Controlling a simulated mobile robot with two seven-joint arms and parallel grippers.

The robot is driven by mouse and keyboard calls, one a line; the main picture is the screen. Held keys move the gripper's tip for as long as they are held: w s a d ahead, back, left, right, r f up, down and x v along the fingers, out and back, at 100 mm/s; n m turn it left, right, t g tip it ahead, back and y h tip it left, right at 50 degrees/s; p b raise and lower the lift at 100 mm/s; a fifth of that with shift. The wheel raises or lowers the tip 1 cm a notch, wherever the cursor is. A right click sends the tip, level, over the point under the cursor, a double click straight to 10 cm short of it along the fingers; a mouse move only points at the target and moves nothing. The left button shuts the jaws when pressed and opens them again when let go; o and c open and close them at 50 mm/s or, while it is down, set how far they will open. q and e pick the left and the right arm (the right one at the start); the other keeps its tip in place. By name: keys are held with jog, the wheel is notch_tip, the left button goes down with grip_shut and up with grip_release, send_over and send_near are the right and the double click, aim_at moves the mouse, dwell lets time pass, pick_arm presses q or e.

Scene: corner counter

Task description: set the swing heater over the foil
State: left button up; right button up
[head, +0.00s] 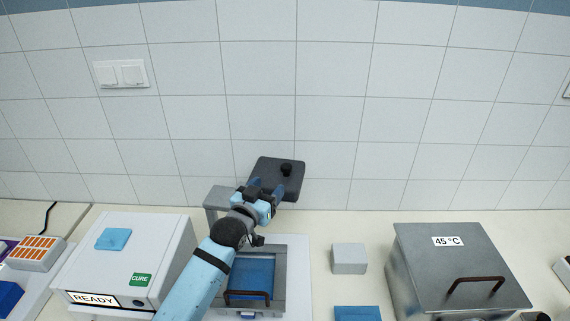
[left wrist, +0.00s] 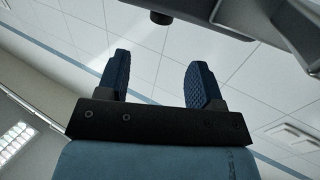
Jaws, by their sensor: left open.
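The swing heater is a dark square plate (head: 265,166) with a black knob (head: 286,169), tilted up near the wall beside a grey post (head: 216,196). My left gripper (head: 266,187) is open and empty in front of the plate, its blue fingers apart. In the left wrist view the open fingers (left wrist: 158,80) point toward a dark knob (left wrist: 160,17), with clear space between them and it. A grey frame with a dark handle holds a blue surface (head: 252,272) below my arm; I cannot tell the foil from it. My right gripper is not in view.
A white box marked CURE and READY (head: 135,250) stands left of my arm. A grey block (head: 349,258) and a blue block (head: 357,313) lie right of the frame. A metal box marked 45 °C (head: 440,255) stands farther right. The tiled wall closes the back.

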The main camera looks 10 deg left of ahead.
aim_at(284, 169)
pick_arm(q)
jog(key=x, duration=1.2)
jog(key=shift+a, duration=0.15)
grip_shut()
